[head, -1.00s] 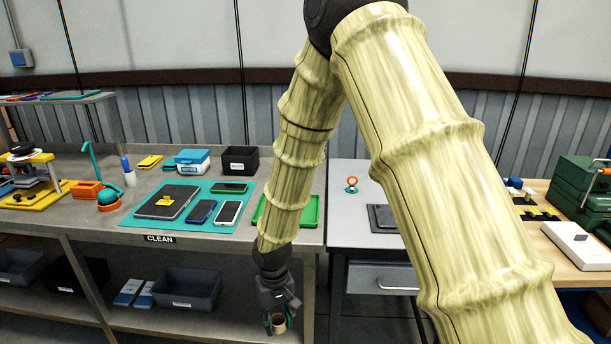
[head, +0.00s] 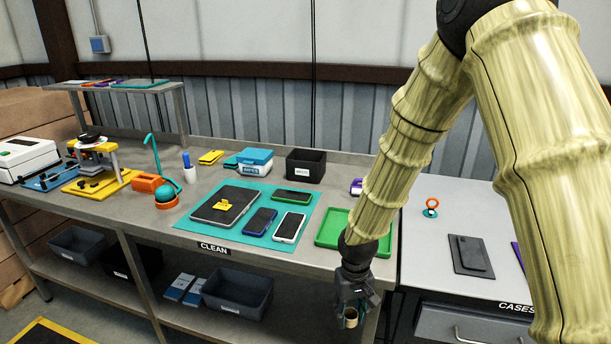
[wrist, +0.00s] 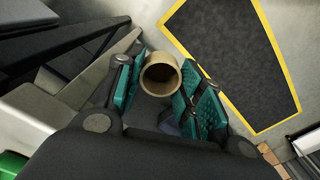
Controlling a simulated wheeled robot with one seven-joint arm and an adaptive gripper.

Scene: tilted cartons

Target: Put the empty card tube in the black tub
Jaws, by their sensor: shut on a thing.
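My gripper (head: 350,306) hangs in front of the bench's front edge, below the level of its top, shut on the card tube (head: 351,319). In the wrist view the brown tube (wrist: 160,74) shows its round open end between the green finger pads, and it looks hollow. A black tub (head: 305,165) with a white label stands at the back of the bench, above and to the left of my gripper. Another black bin (head: 137,262) sits on the lower shelf. The tub's inside is mostly hidden.
A green tray (head: 338,240) lies near the bench edge, just behind my gripper. A teal mat (head: 240,238) holds a laptop-like device and several phones. A blue and white box (head: 254,162) stands left of the tub. A grey bin (head: 238,292) sits on the lower shelf.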

